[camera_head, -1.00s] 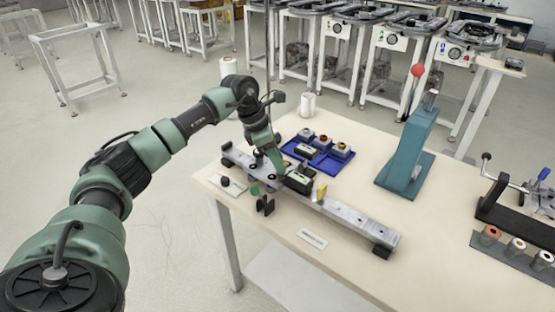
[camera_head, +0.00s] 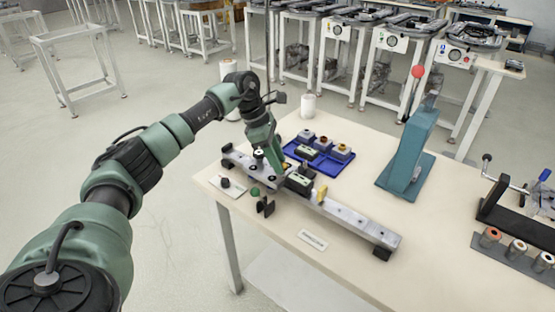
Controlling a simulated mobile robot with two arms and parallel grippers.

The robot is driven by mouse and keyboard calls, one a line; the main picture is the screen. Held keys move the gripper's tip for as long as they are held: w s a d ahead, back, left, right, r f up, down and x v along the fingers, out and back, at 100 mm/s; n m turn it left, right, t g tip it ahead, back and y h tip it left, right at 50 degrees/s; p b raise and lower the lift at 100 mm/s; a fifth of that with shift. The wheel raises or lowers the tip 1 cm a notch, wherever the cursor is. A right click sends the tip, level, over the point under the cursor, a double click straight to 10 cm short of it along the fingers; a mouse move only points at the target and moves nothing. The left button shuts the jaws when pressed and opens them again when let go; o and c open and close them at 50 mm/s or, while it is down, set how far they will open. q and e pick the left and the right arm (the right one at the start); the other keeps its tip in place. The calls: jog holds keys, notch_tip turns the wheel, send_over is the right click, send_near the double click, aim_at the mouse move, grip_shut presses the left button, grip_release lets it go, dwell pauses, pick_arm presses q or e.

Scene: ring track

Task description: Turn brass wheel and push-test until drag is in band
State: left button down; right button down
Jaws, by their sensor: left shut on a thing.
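A long grey metal rail (camera_head: 345,213) lies diagonally across the front left of the table. My left gripper (camera_head: 274,168) is low over the rail, left of the carriage. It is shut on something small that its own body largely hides. I cannot make out the brass wheel clearly. A dark green knob (camera_head: 255,191) and a black bracket (camera_head: 265,205) stand at the rail's front side. My right gripper is out of view.
A blue tray (camera_head: 325,165) with several small blocks lies behind the rail. A teal lever press (camera_head: 405,155) with a red ball stands right of it. Several spools (camera_head: 490,236) stand in a rack at the right. A white label (camera_head: 312,239) lies in front; the middle table is clear.

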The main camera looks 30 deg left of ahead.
pick_arm(q)
jog(key=c, duration=1)
grip_release()
jog(key=v, duration=0.8)
jog(key=shift+b, duration=0.4)
jog(key=shift+d, duration=0.15)
